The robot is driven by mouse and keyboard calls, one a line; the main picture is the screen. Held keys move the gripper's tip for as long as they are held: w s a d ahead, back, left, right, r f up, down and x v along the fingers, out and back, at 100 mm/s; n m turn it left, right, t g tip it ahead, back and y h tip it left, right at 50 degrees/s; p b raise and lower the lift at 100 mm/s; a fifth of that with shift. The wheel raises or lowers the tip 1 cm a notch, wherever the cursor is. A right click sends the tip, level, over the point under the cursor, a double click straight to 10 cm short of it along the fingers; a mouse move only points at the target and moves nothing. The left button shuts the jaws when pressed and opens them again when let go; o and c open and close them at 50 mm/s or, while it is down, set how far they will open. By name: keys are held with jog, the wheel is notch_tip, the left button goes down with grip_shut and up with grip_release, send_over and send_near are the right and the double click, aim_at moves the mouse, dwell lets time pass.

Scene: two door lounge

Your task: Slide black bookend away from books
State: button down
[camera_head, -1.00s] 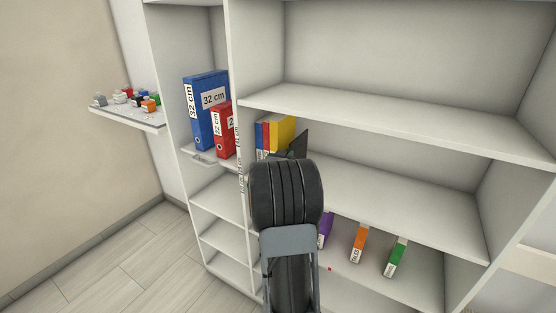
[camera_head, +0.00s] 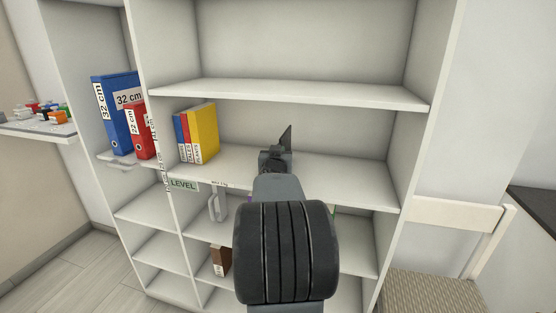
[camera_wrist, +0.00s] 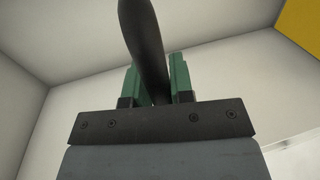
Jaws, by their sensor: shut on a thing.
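The black bookend (camera_head: 286,137) stands upright on the middle shelf in the head view, right of the books and apart from them. My gripper (camera_head: 276,158) is at its near side, shut on it. In the wrist view the dark bookend (camera_wrist: 147,45) rises between the green fingers of my gripper (camera_wrist: 156,82). The blue, red and yellow books (camera_head: 203,134) stand upright together at the left end of that shelf. My arm hides the bookend's lower part.
Blue (camera_head: 118,112) and red (camera_head: 141,130) binders stand in the left bay. A brown book (camera_head: 220,260) is on a lower shelf. A chair (camera_head: 455,215) stands right of the shelving. The middle shelf (camera_head: 345,178) is bare right of the bookend.

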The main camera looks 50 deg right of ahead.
jog(key=shift+s+d, duration=0.1)
jog(key=shift+s, duration=0.1)
jog(key=c, duration=1.1)
grip_release()
jog(key=shift+s, duration=0.1)
jog(key=shift+o, duration=0.2)
jog(key=v, duration=1.3)
jog(key=shift+s+a, duration=0.25)
jog(key=shift+a, duration=0.05)
